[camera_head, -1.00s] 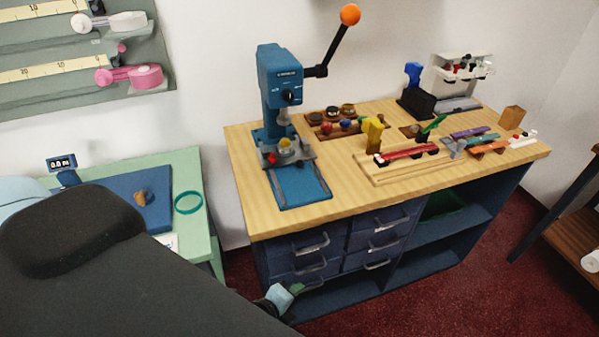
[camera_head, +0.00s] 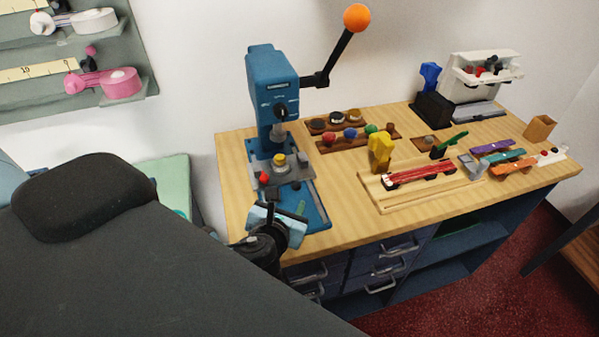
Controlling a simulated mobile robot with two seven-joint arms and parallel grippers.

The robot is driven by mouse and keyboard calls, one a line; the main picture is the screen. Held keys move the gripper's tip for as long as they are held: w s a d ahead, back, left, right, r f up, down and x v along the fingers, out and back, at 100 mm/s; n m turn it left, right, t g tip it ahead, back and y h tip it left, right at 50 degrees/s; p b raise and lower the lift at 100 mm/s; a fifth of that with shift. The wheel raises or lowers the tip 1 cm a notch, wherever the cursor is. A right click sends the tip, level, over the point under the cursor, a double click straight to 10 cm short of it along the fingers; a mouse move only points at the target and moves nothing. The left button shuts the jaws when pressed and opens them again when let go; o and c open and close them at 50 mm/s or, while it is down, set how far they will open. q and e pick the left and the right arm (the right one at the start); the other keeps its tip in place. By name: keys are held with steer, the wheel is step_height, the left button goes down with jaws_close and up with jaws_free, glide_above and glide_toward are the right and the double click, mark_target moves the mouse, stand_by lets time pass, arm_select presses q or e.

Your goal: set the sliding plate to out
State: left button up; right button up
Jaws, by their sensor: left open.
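A blue badge press (camera_head: 271,95) with an orange-knobbed lever stands at the left end of the wooden counter. Its grey sliding plate (camera_head: 266,181) sits under the press head, at the back part of the blue base (camera_head: 316,208). The plate carries a yellow-topped round piece (camera_head: 280,160) and a small red piece (camera_head: 264,176). My left gripper (camera_head: 279,212) is open and empty, over the front of the blue base and just in front of the plate. It hides part of the base; whether it touches anything is unclear. My right gripper is not in view.
Round dies in brown racks (camera_head: 345,140) stand right of the press. A wooden tray (camera_head: 410,199) with a red strip and yellow tool lies on the counter (camera_head: 345,232). Colored swatches (camera_head: 505,160) and a white machine (camera_head: 480,82) are further right. The green side table (camera_head: 165,172) is mostly hidden.

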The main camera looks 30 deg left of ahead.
mark_target(295, 188)
arm_select(q)
steer(key=shift+w, duration=0.2)
steer(key=shift+w+a+f, duration=0.2)
steer(key=x, duration=0.6)
steer(key=shift+w+a+f+b, duration=0.1)
steer(key=shift+w+f+b, duration=0.05)
steer(key=shift+w+b, duration=0.25)
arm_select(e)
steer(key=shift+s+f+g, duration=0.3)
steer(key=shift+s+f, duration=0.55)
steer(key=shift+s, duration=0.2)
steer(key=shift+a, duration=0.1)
arm_select(q)
jaws_close()
